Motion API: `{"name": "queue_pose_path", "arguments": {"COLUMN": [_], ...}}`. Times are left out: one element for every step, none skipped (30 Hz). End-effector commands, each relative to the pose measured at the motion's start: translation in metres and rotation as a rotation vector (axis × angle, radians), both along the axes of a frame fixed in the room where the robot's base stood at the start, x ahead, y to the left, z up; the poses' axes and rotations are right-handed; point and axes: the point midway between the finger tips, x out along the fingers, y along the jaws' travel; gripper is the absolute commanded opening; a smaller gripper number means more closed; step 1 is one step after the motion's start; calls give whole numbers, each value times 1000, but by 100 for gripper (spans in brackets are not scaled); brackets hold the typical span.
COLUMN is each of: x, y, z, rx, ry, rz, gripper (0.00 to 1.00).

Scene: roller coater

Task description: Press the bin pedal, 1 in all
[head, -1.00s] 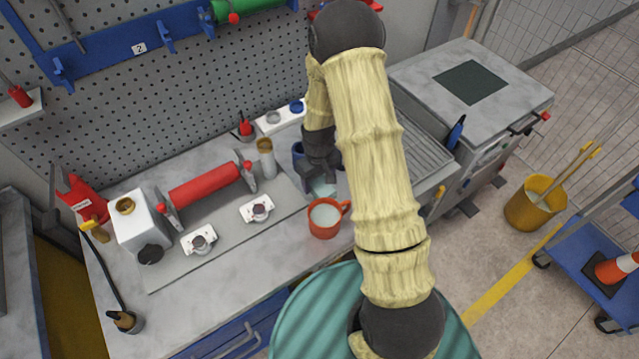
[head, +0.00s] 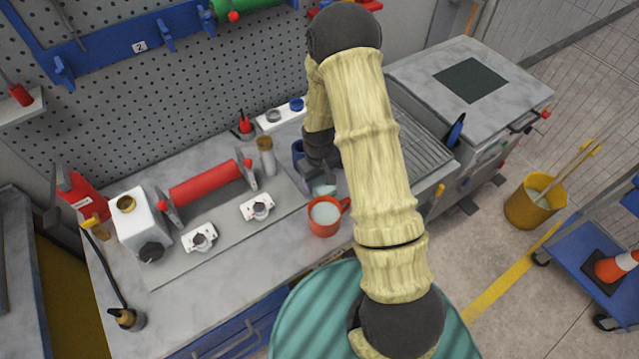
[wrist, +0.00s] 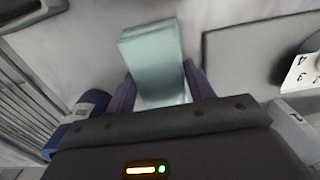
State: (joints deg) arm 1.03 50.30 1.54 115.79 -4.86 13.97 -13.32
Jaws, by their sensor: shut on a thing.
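My gripper (head: 322,178) is over the bench, just behind an orange mug (head: 325,214). In the wrist view my gripper (wrist: 160,88) is shut on a pale green block (wrist: 152,52), with a finger on each side. The block (head: 325,190) shows only in part in the head view. I cannot tell whether it touches the bench. I cannot make out a bin with a pedal in either view. Dark foot-like parts (head: 468,207) stick out at the floor by the grey machine.
A red roller (head: 205,183), a white bottle (head: 138,222) and two small white holders stand on the bench.

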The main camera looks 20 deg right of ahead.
Motion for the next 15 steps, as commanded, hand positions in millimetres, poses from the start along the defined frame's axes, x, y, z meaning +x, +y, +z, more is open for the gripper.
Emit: {"name": "queue_pose_path", "arguments": {"x": [0,0,0,0,0,0,1,1,1,1,1,1,1,1,1], "y": [0,0,0,0,0,0,0,0,0,0,0,0,0,0,0], "z": [0,0,0,1,1,2,3,5,8,10,13,17,21,25,32], "rx": [0,0,0,0,0,0,0,1,1,1,0,0,0,0,0], "ry": [0,0,0,0,-1,-1,-1,-2,-2,-2,-2,-4,-3,-4,-5], "rz": [0,0,0,0,0,0,0,0,0,0,0,0,0,-1,-1], "gripper": [27,27,27,27,27,27,27,27,27,27,27,27,27,27,27]}}
